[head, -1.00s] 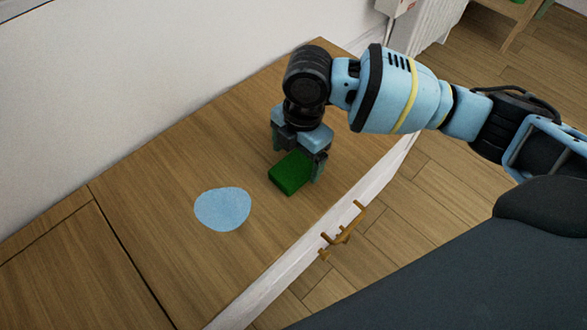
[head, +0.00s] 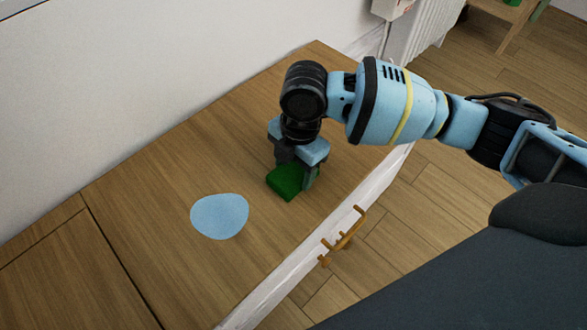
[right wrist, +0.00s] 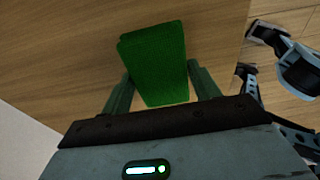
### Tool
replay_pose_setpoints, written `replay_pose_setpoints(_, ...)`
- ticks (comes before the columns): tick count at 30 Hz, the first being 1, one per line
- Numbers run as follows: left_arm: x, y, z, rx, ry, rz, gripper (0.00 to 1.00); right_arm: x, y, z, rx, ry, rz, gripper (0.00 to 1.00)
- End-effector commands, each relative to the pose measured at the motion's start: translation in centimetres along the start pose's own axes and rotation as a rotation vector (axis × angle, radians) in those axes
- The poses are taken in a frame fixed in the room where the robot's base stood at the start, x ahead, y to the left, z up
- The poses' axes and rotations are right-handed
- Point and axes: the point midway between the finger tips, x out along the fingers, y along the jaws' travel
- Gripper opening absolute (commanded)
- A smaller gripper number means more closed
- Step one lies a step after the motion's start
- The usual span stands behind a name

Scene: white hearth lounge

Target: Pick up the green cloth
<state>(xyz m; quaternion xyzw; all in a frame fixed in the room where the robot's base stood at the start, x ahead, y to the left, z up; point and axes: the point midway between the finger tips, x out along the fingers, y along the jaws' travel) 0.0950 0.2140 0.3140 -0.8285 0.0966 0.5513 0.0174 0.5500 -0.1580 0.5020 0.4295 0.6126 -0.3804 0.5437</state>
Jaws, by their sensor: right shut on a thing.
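The green cloth (head: 287,183) is a small folded block on the wooden cabinet top, near its front edge. It also shows in the right wrist view (right wrist: 155,62), between the two fingers. My right gripper (head: 296,172) points down over the cloth and is shut on it, with a finger on each side. In the right wrist view the gripper (right wrist: 160,90) has the cloth between its fingertips. Whether the cloth is clear of the surface cannot be told. My left gripper is not in view.
A flat light-blue round piece (head: 219,216) lies on the wooden top (head: 150,240), left of the cloth. A white wall runs behind. A brass handle (head: 344,237) sticks out from the white front. The top's left part is clear.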

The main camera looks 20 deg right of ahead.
Motion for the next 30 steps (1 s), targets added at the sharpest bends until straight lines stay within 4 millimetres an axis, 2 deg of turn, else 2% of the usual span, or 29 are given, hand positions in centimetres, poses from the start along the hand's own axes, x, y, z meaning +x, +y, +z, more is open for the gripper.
replay_pose_setpoints(8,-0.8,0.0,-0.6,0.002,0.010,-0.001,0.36,-1.4,0.0,-0.2,0.000,0.000,0.001,0.38)
replay_pose_setpoints(14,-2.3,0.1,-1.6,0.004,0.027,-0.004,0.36,-4.2,0.0,-0.6,0.001,0.001,0.002,0.38)
replay_pose_setpoints(24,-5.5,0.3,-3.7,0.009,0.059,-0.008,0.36,-4.3,-7.6,-5.0,-0.004,0.002,-0.001,0.38)
replay_pose_setpoints(30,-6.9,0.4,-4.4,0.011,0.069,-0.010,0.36,-4.2,-11.2,-7.1,-0.002,0.001,-0.001,0.38)
